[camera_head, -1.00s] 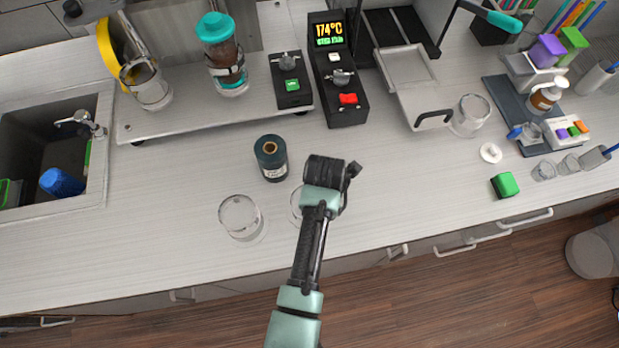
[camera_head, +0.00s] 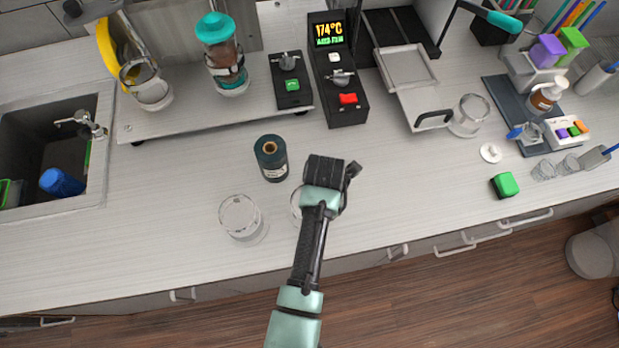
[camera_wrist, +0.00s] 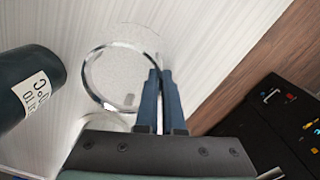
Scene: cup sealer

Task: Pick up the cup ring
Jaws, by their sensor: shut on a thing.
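The cup ring (camera_wrist: 88,77) is a thin, shiny round hoop with a clear middle, seen in the wrist view. My gripper (camera_wrist: 160,72) has its two dark fingers close together at the ring's right side, shut on its rim. In the head view my gripper (camera_head: 325,175) is over the counter's front part, its fingertips hidden by the hand. A clear round piece (camera_head: 296,204) shows partly behind it there. I cannot tell whether the ring touches what is below it.
A clear cup (camera_head: 240,218) stands left of my gripper, and a dark labelled roll (camera_head: 271,160) stands behind it. The roll also shows in the wrist view (camera_wrist: 28,95). A black control box (camera_head: 345,103) is farther back.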

